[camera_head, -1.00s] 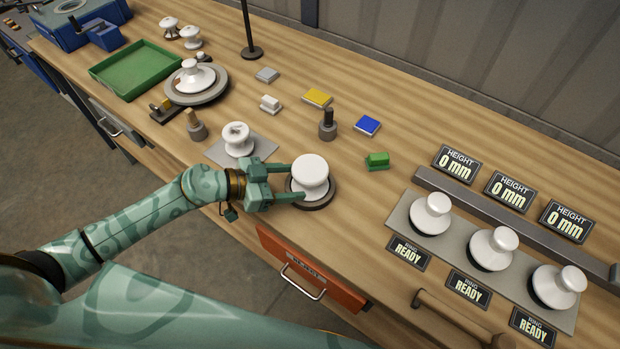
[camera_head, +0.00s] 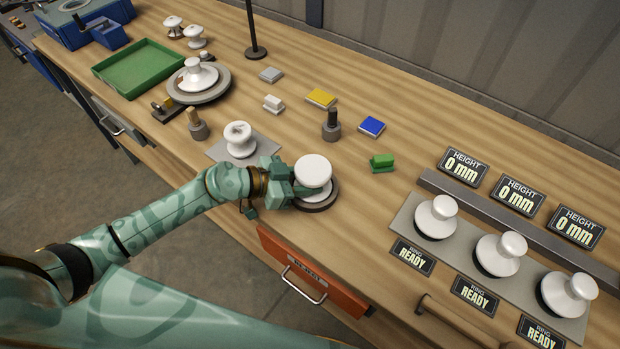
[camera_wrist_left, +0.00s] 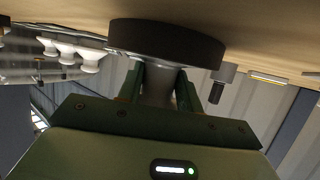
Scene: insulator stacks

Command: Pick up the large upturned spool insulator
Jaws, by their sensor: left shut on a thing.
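The large upturned spool insulator (camera_head: 313,170) is white with a broad round top. It stands on a dark round base (camera_head: 325,204) near the front edge of the bench. My left gripper (camera_head: 304,190) reaches in from the left, its fingers shut on the spool's narrow waist below the top. The left wrist view shows the two green fingers on either side of the pale waist (camera_wrist_left: 159,88), with the dark disc (camera_wrist_left: 165,40) beside them. The far fingertip is partly hidden by the spool. My right gripper is not in view.
A smaller white spool (camera_head: 239,140) stands on a grey plate just left of the gripper. A dark peg (camera_head: 331,126) and a green block (camera_head: 382,162) are behind and right. Several white insulators stand on a grey strip (camera_head: 465,253) at right. A green tray (camera_head: 139,68) lies far left.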

